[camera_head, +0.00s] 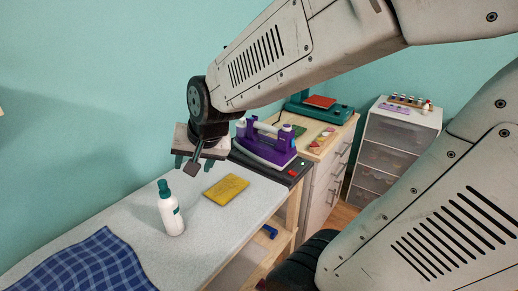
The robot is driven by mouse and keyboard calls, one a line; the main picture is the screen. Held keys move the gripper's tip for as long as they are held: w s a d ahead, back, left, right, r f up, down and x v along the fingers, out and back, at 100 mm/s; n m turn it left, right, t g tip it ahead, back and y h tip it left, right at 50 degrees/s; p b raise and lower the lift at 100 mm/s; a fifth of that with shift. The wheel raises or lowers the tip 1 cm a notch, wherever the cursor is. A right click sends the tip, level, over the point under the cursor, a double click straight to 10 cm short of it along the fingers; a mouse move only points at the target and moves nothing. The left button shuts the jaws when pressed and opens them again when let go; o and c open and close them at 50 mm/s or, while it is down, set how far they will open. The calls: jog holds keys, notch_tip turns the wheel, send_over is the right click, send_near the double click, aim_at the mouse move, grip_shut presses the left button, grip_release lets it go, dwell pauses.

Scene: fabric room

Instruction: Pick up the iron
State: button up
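The iron (266,142) is purple with a pale handle. It stands on a dark rest (288,176) at the far end of the light grey ironing table. My gripper (186,165) hangs above the table, to the left of the iron and apart from it. Its dark fingers point down, and nothing shows between them. The fingers look spread, with a gap between them. Part of the iron's left side is close behind my gripper in the picture.
A white bottle with a green cap (171,212), a yellow cloth (226,188) and a blue checked fabric (85,265) lie or stand on the table (150,248). A drawer cabinet (323,180) and a plastic drawer unit (388,150) stand beyond. My arm crosses above the iron.

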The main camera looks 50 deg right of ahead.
aim_at(264, 130)
jog(key=w+d+f+m+t+h, duration=0.2)
jog(key=w+d+m, duration=0.3)
jog(key=d, duration=0.2)
jog(key=w+d+f+m+t+h, duration=0.2)
jog(key=w+d+f+m+h, duration=0.1)
jog(key=w+d+m, duration=0.3)
jog(key=s+d+f+m+h, duration=0.1)
jog(key=d+m+h, duration=0.2)
jog(key=d, duration=0.2)
jog(key=s+d+f+m+h, duration=0.1)
jog(key=s+d+m+h, duration=0.1)
jog(key=d, duration=0.4)
jog(key=s+d+f+m+h, duration=0.1)
jog(key=s+d+m+h, duration=0.1)
jog(key=d+m+h, duration=0.2)
jog(key=shift+s+d+m+g+h, duration=0.1)
jog(key=shift+d+m+g+h, duration=0.3)
jog(key=shift+d+m, duration=0.7)
jog(key=shift+d, duration=0.5)
jog(key=x, duration=0.7)
jog(key=shift+w+a+r, duration=0.15)
jog(key=shift+w+r, duration=0.1)
jog(key=shift+w, duration=0.15)
jog(key=shift+c, duration=0.3)
grip_shut()
